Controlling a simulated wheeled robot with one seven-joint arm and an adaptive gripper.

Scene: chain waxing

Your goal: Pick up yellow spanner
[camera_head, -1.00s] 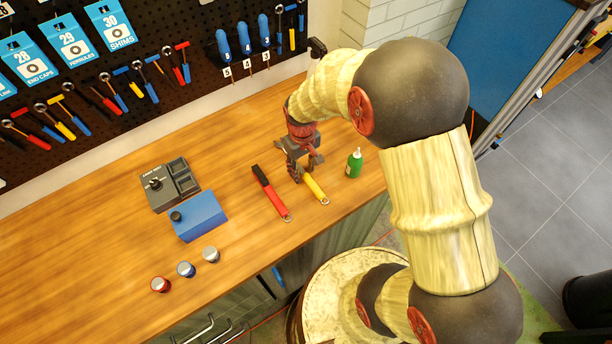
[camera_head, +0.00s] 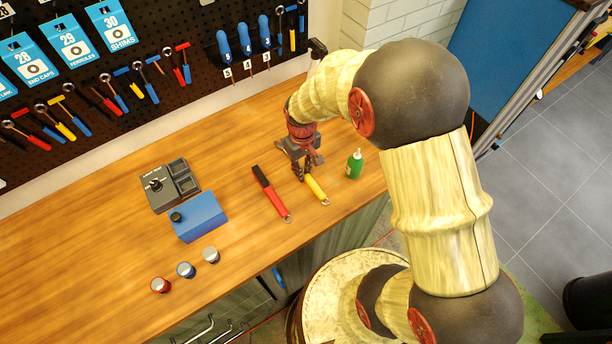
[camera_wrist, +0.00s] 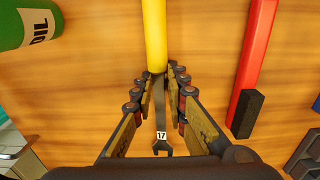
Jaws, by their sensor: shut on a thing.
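The yellow spanner (camera_head: 318,191) lies on the wooden bench, its ring end toward the front edge. In the wrist view its yellow handle (camera_wrist: 154,35) runs to the top, and its grey open-ended head with a "17" label points down the picture. My gripper (camera_head: 304,172) is at the spanner's far part, with the fingers closed in on both sides. The wrist view shows the fingertips (camera_wrist: 160,73) against the grey shaft just below the yellow handle. The fingers partly hide the spanner in the head view.
A green oil bottle (camera_head: 354,165) stands close on the right. A blue box (camera_head: 199,216), a grey device (camera_head: 161,187) and several small round pots are farther left. The pegboard wall is behind.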

